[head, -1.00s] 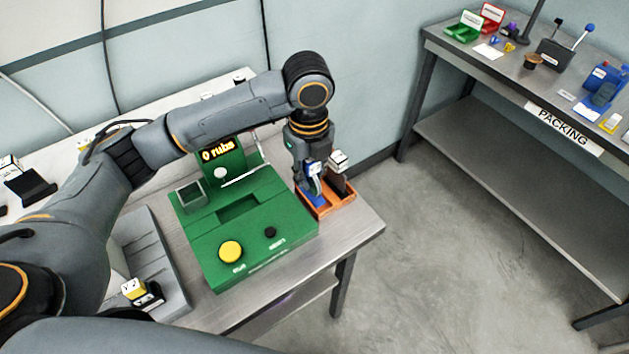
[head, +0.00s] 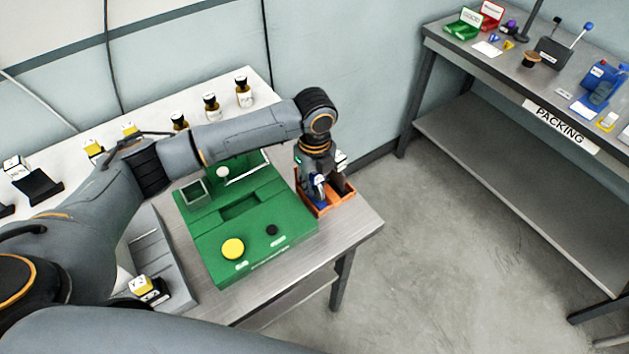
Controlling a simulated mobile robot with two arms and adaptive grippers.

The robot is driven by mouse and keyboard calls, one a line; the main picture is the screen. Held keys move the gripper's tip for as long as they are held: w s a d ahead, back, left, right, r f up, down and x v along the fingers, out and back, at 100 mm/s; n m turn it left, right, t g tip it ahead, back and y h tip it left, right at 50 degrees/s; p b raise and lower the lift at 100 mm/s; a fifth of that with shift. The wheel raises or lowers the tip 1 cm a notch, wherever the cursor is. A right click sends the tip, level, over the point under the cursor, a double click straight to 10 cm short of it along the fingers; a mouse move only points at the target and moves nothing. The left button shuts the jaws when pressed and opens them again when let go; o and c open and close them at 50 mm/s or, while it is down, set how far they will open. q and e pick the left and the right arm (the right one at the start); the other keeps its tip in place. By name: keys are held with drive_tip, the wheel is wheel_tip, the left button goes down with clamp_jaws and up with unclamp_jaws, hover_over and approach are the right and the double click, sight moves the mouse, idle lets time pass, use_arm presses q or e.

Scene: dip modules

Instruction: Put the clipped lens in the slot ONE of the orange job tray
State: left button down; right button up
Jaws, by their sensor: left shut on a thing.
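The orange job tray (head: 329,208) sits at the right end of the near table, beside the green machine. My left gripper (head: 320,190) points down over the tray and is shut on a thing. A small blue and white piece shows at its fingers, but I cannot tell whether it is the clipped lens. The gripper and wrist hide much of the tray's inside, so the slot labels cannot be read. A dark upright piece shows in the tray's right part. My right gripper is not in view.
The green machine (head: 240,225) with a yellow button (head: 232,249) stands left of the tray. Several dark bottles (head: 243,92) stand behind my arm. A packing bench (head: 480,75) is at the right, with open floor between.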

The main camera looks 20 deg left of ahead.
use_arm(q)
drive_tip(key=c, duration=1.1)
unclamp_jaws()
drive_tip(key=shift+f, duration=0.1)
wheel_tip(320, 180, up, 11)
drive_tip(key=shift+r+b, duration=0.1)
drive_tip(key=shift+b, duration=1.15)
drive_tip(key=shift+r, duration=0.6)
